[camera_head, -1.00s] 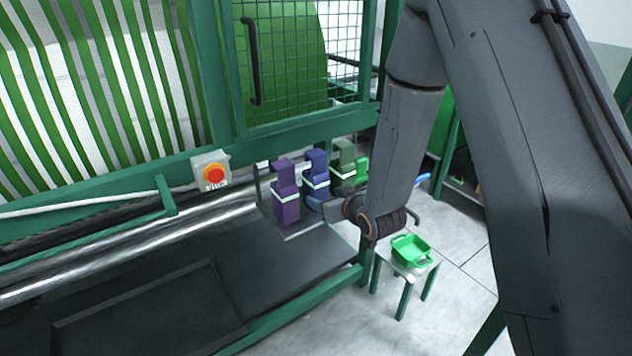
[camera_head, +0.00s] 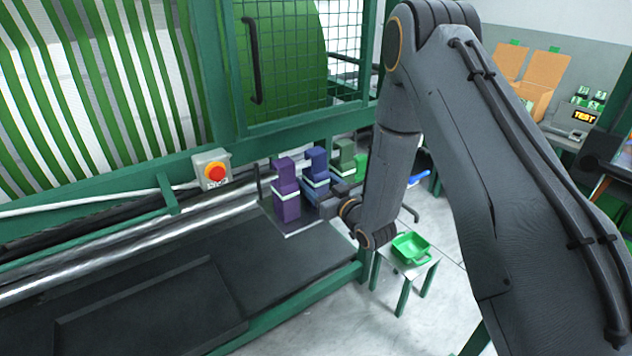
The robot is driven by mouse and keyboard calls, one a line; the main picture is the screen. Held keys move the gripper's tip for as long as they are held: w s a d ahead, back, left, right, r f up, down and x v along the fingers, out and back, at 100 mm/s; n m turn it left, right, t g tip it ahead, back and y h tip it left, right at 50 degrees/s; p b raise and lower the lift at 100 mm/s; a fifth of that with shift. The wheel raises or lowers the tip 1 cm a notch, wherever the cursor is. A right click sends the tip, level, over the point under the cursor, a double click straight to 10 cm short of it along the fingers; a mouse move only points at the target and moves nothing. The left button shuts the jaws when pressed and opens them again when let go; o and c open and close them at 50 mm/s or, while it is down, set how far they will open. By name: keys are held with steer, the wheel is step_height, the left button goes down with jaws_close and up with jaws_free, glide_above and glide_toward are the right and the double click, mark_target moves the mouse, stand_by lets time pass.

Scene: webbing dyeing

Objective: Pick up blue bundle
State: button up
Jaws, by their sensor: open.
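The blue bundle (camera_head: 316,163) stands upright with a pale band around it, on the machine's ledge between a purple bundle (camera_head: 286,190) and a dark green bundle (camera_head: 343,158). My gripper (camera_head: 330,204) is open and reaches in from the right at the lower part of the blue bundle. It hides part of the bundle's lower right side. I cannot tell whether the fingers touch it.
A brighter green bundle (camera_head: 361,166) stands at the right end of the row. A green tray (camera_head: 410,247) sits on a small stool on the floor. A red stop button (camera_head: 215,173) is on the machine frame. A cardboard box (camera_head: 540,78) stands at the back right.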

mark_target(309, 174)
steer(key=shift+p+x, duration=0.4)
steer(key=shift+x, duration=1.1)
steer(key=c, duration=1.4)
steer(key=shift+o, duration=0.2)
steer(key=shift+r, duration=0.1)
